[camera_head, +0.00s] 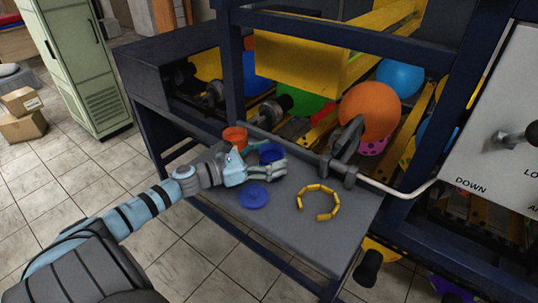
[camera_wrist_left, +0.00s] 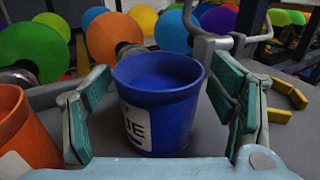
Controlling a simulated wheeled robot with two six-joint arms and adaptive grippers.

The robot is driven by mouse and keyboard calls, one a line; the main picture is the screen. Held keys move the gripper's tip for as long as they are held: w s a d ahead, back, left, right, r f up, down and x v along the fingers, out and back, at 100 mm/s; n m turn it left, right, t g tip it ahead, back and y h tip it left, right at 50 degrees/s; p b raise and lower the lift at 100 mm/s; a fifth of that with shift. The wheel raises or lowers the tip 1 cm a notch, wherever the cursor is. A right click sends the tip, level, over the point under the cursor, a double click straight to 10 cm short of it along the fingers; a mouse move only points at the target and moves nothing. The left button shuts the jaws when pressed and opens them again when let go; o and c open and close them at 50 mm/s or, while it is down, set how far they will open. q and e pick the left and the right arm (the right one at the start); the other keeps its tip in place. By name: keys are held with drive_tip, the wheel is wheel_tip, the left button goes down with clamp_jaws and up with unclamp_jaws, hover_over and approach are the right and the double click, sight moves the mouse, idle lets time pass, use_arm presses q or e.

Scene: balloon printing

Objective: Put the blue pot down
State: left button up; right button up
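The blue pot (camera_head: 271,153) is upright on or just above the grey table (camera_head: 230,222); I cannot tell whether its base touches. It also shows in the left wrist view (camera_wrist_left: 158,95), with part of a white label reading "UE". My left gripper (camera_head: 272,166) is around the pot, one finger on each side. The fingers stand apart, with a visible gap on the right side of the pot, so the gripper looks open. The gripper covers part of the pot in the head view. My right gripper does not show.
An orange pot (camera_head: 235,136) stands just left of the blue pot. A blue disc (camera_head: 253,196) and a broken ring of yellow pieces (camera_head: 301,201) lie on the table. Behind are a dark machine frame (camera_head: 234,75) and several balloons. The table's front is mostly clear.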

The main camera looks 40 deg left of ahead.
use_arm(q)
drive_tip(key=shift+r, duration=0.2)
drive_tip(key=shift+s+a+f+p, duration=0.1)
drive_tip(key=shift+s+a+p, duration=0.05)
drive_tip(key=shift+s+p, duration=0.15)
drive_tip(key=p+v, duration=0.6)
drive_tip(key=v, duration=0.5)
drive_tip(key=shift+a, duration=0.1)
drive_tip(key=shift+s, duration=0.2)
drive_tip(key=shift+w, duration=0.1)
drive_tip(key=shift+a, duration=0.1)
